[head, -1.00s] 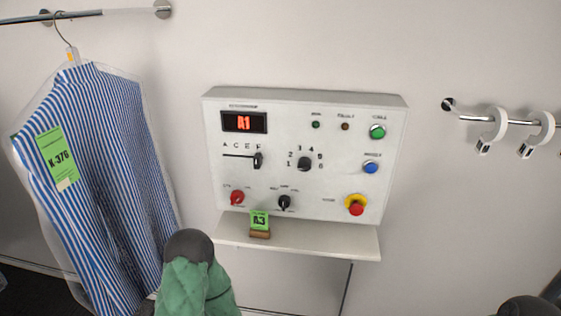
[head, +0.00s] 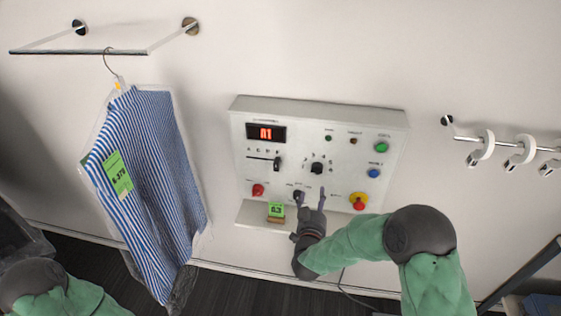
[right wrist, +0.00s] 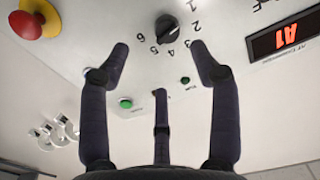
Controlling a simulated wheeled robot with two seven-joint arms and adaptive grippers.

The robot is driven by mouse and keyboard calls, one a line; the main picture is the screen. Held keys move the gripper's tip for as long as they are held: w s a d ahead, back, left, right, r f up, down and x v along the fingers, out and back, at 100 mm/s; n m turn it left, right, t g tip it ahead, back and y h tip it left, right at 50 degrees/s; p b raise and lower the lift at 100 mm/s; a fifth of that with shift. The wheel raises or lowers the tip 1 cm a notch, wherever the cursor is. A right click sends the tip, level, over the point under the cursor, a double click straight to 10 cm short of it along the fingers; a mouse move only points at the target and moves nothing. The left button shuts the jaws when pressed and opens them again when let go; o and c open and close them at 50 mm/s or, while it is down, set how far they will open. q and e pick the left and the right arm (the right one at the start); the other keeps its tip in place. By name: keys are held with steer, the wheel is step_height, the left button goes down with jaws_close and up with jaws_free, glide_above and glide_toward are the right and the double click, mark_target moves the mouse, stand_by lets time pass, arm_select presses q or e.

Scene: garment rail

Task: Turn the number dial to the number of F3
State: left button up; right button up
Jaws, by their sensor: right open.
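The number dial (head: 317,168) is a black knob on the white control panel (head: 385,135), ringed by numbers 1 to 6. It also shows at the top of the right wrist view (right wrist: 167,28); its exact pointing is too small to tell. The red display (head: 266,133) reads A1. My right gripper (head: 310,192) is open and empty, just below the dial in the head view, fingers toward the panel. In the right wrist view its fingertips (right wrist: 160,47) are spread to either side of the dial, apart from it. My left gripper is out of view.
A striped shirt (head: 150,170) hangs left.

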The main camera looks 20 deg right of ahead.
mark_target(316, 173)
steer(key=x, duration=0.3)
steer(key=r+x, duration=0.1)
steer(key=x, duration=0.7)
steer(key=shift+w+a+r, duration=0.1)
steer(key=shift+a+r, duration=0.05)
steer(key=shift+r, duration=0.1)
steer(key=c, duration=1.1)
